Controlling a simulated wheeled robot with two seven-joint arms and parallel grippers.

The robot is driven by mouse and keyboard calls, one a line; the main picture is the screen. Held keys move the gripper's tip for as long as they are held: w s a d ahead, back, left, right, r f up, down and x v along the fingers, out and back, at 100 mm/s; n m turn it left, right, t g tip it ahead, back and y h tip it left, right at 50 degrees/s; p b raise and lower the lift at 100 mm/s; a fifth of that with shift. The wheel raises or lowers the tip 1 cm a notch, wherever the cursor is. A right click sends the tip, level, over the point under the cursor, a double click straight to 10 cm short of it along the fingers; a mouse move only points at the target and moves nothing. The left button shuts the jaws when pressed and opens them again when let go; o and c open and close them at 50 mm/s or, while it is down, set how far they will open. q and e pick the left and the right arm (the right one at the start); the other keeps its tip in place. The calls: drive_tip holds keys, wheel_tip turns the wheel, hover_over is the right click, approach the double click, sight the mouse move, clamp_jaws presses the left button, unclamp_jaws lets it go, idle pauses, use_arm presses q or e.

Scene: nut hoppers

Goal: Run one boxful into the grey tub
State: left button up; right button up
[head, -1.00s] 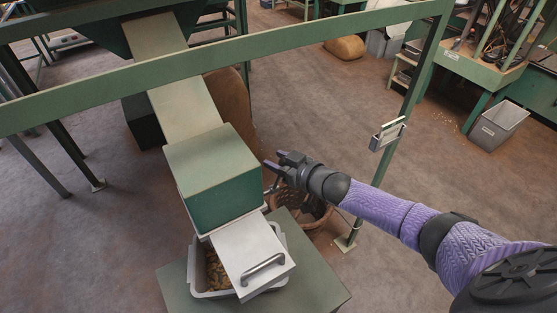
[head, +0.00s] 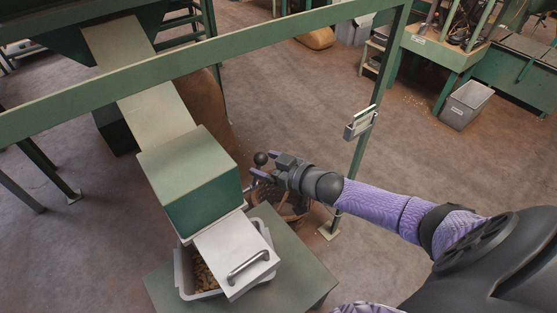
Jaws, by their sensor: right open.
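The green box (head: 190,182) sits at the lower end of a pale sloping chute (head: 158,118). A lever with a dark ball knob (head: 261,158) stands at the box's right side. My right gripper (head: 267,169) is open at the knob, its fingers close to it; I cannot tell whether they touch. The grey tub (head: 184,283) stands below the box with brown nuts (head: 205,276) in it. A pale metal plate with a bar handle (head: 236,254) slopes from the box over part of the tub. My left gripper is out of view.
The tub stands on a green table (head: 300,262). A wicker basket (head: 292,204) is on the floor behind my right gripper. A green frame bar (head: 240,64) crosses above, with a post (head: 362,150) on the right carrying a small holder. Another grey bin (head: 466,104) stands far right.

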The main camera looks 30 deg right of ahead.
drive_tip(key=p+v, duration=0.1)
drive_tip(key=v, duration=0.5)
idle(0.3)
